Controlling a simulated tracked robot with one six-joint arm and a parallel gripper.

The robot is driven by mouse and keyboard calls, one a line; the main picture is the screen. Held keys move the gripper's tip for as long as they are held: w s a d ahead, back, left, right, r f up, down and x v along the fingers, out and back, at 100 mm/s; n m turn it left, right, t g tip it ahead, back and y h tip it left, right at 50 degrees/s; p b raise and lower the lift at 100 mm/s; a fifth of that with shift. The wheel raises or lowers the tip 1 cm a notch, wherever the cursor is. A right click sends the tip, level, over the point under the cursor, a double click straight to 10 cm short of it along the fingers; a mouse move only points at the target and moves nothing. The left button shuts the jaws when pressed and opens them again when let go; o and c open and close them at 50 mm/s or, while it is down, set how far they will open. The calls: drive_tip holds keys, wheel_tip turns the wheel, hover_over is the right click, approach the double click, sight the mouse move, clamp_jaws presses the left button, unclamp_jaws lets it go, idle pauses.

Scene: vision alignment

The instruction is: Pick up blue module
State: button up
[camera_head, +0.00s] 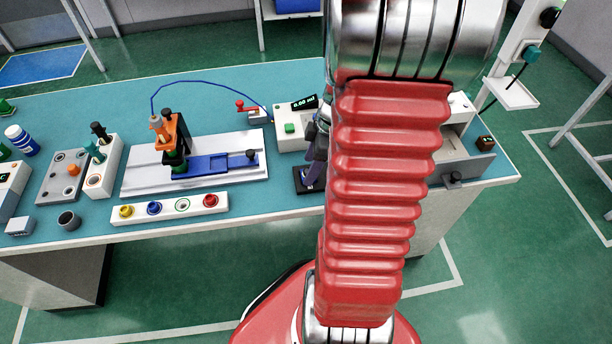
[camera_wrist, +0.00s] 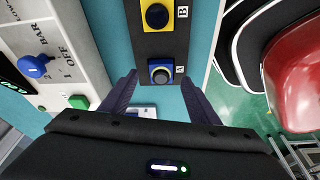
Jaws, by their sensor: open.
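The blue module (camera_wrist: 160,72) is a small square blue block with a dark round top. It sits on a black holder (camera_wrist: 146,45) beside the mark A in the wrist view. A yellow module (camera_wrist: 156,16) sits beside mark B on the same holder. My gripper (camera_wrist: 159,80) is open, with its fingertips on either side of the blue module in the picture. I cannot tell whether they are level with it or above it. In the head view my gripper (camera_head: 314,165) is over the black holder (camera_head: 307,190), mostly hidden by my red arm.
A white meter box (camera_head: 290,128) with a green button stands just behind the holder. Left are a white fixture plate (camera_head: 140,180) with a blue slide and orange bracket, and a strip of coloured buttons (camera_head: 132,213). The teal table's (camera_head: 270,228) front edge is close.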

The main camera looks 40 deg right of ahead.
drive_tip(key=shift+w+a+f, duration=0.1)
drive_tip(key=shift+f, duration=0.4)
drive_tip(key=c, duration=1.1)
drive_tip(key=shift+c, duration=0.2)
drive_tip(key=shift+r, duration=0.1)
drive_tip(key=shift+r, duration=0.2)
drive_tip(key=shift+c, duration=1.2)
wheel_tip(320, 180, up, 10)
drive_tip(key=shift+f, duration=0.25)
